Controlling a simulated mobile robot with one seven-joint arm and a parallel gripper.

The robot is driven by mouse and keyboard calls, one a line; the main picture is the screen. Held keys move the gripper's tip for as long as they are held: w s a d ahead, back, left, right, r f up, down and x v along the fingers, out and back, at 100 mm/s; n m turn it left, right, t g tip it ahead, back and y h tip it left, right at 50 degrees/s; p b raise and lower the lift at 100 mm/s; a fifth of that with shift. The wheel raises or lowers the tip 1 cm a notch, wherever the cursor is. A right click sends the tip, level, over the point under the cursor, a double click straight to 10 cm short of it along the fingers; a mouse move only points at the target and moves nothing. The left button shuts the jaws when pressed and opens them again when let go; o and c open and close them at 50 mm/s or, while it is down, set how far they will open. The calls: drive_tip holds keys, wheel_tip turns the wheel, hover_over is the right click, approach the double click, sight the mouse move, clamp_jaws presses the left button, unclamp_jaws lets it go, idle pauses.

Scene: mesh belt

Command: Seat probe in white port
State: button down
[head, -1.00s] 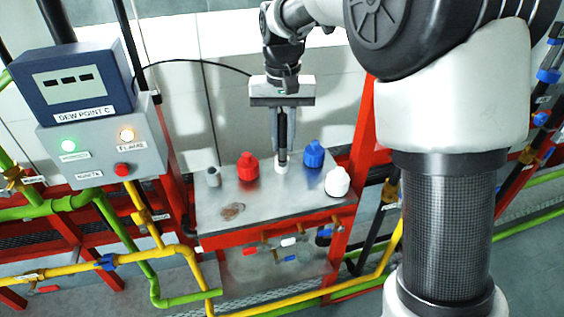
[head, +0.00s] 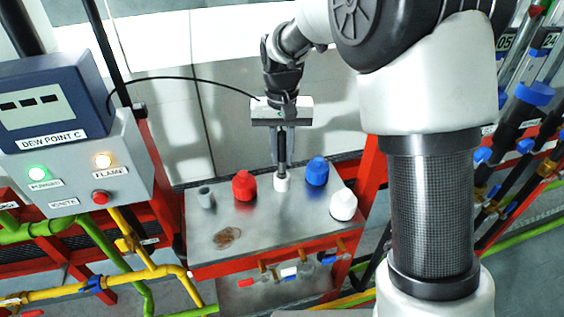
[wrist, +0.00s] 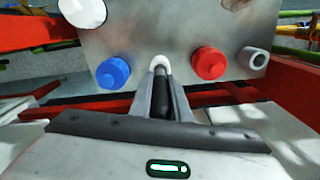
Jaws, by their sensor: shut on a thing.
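My gripper (head: 281,145) is shut on the black probe (head: 282,151) and holds it upright over the metal shelf. The probe also shows in the wrist view (wrist: 162,98), between the fingers. Its lower end meets the white port (head: 281,184), which stands between the red and blue caps. A loose-looking white cap (head: 343,205) stands at the shelf's right front.
A red cap (head: 244,186) and a blue cap (head: 317,171) stand close on either side. A grey open stub (head: 206,197) is at the left. A brownish stain (head: 227,237) marks the shelf (head: 275,227). A black cable runs from the dew point meter (head: 48,98) toward my gripper.

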sight(282, 162)
drive_tip(key=shift+f, duration=1.45)
drive_tip(key=shift+f, duration=0.2)
drive_tip(key=c, duration=1.7)
unclamp_jaws()
drive_tip(key=shift+o, duration=0.2)
drive_tip(key=shift+r, duration=0.1)
